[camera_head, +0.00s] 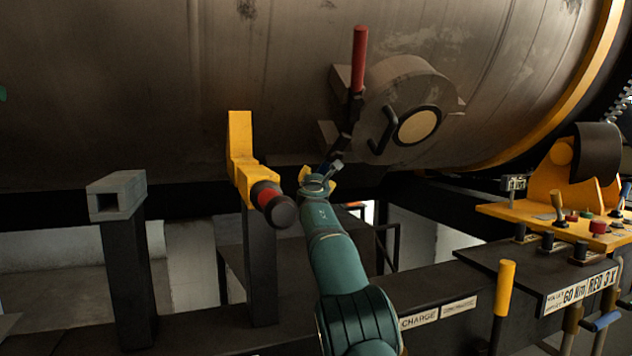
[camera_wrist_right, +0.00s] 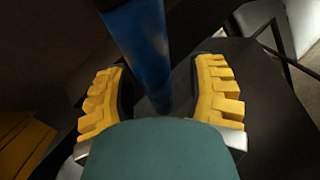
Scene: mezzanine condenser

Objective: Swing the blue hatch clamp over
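The round hatch (camera_head: 402,98) on the drum's side has a black curved handle and a pale yellow disc. A lever with a red grip (camera_head: 359,58) stands upright at its left side. Below the lever, a small blue part of the clamp (camera_head: 323,168) shows at my right gripper (camera_head: 319,180), mostly hidden by it. In the right wrist view, the blue clamp bar (camera_wrist_right: 145,45) runs down between the yellow fingers of my right gripper (camera_wrist_right: 162,100). The fingers are spread, with visible gaps beside the bar's lower end. My left gripper is not in view.
A yellow bracket (camera_head: 240,158) with a dark, red-banded knob (camera_head: 273,203) stands just left of my right gripper. A grey square-topped post (camera_head: 118,195) is further left. A yellow-handled lever (camera_head: 503,290) and a control panel (camera_head: 560,215) are at right.

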